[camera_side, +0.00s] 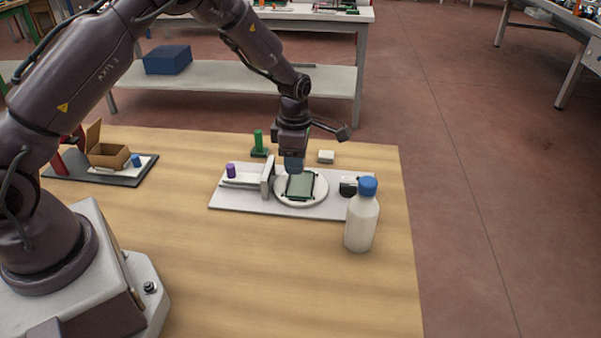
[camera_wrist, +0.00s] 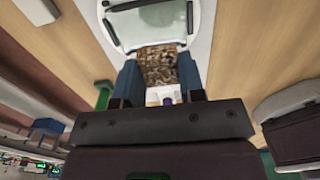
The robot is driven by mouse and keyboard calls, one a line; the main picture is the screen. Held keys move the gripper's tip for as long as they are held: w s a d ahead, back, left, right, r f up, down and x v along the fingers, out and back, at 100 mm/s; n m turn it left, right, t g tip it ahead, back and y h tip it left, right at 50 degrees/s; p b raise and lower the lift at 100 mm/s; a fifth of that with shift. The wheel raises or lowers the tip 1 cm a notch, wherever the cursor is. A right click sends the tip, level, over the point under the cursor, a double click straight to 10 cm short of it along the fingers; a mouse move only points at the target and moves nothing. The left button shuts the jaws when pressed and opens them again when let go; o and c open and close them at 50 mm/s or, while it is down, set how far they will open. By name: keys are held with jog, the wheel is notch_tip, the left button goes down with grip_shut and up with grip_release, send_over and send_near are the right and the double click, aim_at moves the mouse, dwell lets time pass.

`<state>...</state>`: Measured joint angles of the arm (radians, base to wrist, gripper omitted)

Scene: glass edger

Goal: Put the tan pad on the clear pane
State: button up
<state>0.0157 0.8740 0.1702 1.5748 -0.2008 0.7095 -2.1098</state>
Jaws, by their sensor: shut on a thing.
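The clear pane (camera_side: 300,186), greenish with dark edges, lies on a round white disc (camera_side: 287,200) on the pale base plate. In the wrist view the pane (camera_wrist: 150,22) shows at the top, just beyond my fingertips. My gripper (camera_side: 294,166) is over the far edge of the disc, close to the pane. In the wrist view its blue fingers (camera_wrist: 158,78) are shut on the tan pad (camera_wrist: 157,64), a mottled brown block. The pad is hidden in the side view. I cannot tell whether it touches the pane.
A white bottle with a blue cap (camera_side: 362,222) stands at the near right of the plate. A grey upright (camera_side: 267,178) and a purple knob (camera_side: 231,170) are left of the disc. A green post (camera_side: 259,143) and a small pale block (camera_side: 326,157) are behind. The front table is clear.

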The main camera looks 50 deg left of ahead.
aim_at(301, 183)
jog(key=shift+w+f, duration=0.55)
jog(key=shift+f, duration=0.1)
jog(key=shift+w+a+f, duration=0.1)
jog(key=shift+w+f, duration=0.05)
jog(key=shift+f, duration=0.75)
jog(key=shift+w+f, duration=0.1)
jog(key=shift+f, duration=0.8)
jog(key=shift+f, duration=0.15)
jog(key=o, duration=0.9)
